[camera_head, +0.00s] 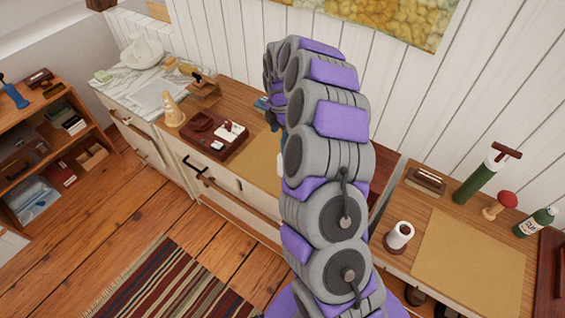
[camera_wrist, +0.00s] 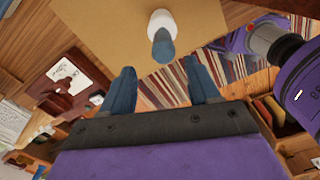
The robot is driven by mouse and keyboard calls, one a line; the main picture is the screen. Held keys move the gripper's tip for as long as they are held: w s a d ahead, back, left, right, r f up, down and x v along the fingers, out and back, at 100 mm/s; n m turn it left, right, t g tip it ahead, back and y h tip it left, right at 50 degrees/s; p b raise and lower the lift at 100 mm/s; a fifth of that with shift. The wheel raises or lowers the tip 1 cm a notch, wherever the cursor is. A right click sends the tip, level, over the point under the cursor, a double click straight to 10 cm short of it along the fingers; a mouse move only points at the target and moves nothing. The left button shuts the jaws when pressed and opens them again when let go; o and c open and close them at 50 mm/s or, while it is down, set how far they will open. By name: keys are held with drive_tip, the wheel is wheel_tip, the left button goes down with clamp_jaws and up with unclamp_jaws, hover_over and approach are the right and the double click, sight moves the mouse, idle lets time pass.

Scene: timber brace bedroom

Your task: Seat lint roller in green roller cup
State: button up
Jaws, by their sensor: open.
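The lint roller appears in the wrist view as a white roll (camera_wrist: 160,19) with a blue handle (camera_wrist: 163,47), over a tan mat (camera_wrist: 105,25). My gripper (camera_wrist: 161,85) is open and empty, its two blue fingers apart, with the roller beyond the fingertips. In the head view a small white part (camera_head: 280,163) shows beside my arm over the middle cabinet; most of it is hidden. A tall dark-green cylinder (camera_head: 474,184) with a white top and brown T-handle stands on the right cabinet.
A white roll (camera_head: 400,234) on a dark base, a red-topped wooden item (camera_head: 499,205) and a green bottle (camera_head: 536,222) stand on the right cabinet. A dark red tray (camera_head: 213,150) and a wooden cone (camera_head: 172,110) are left of the mat. The right tan mat (camera_head: 470,262) is clear.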

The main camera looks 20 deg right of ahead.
sight(284, 148)
drive_tip(key=d+f, duration=0.1)
drive_tip(key=f, duration=0.3)
drive_tip(key=d+f+b, duration=0.1)
drive_tip(key=f, duration=0.1)
drive_tip(key=shift+s+d+f, duration=0.1)
drive_tip(key=shift+d, duration=0.25)
drive_tip(key=shift+a+f, duration=0.4)
drive_tip(key=shift+f, duration=0.25)
drive_tip(key=shift+a+f, duration=0.35)
drive_tip(key=shift+f, duration=0.25)
drive_tip(key=shift+a, duration=0.35)
drive_tip(key=shift+d, duration=0.75)
drive_tip(key=c, duration=0.4)
drive_tip(key=shift+d, duration=0.25)
drive_tip(key=c, duration=0.3)
drive_tip(key=shift+a, duration=0.4)
drive_tip(key=c, duration=0.3)
drive_tip(key=shift+a, duration=0.45)
clamp_jaws()
drive_tip(key=shift+d, duration=0.15)
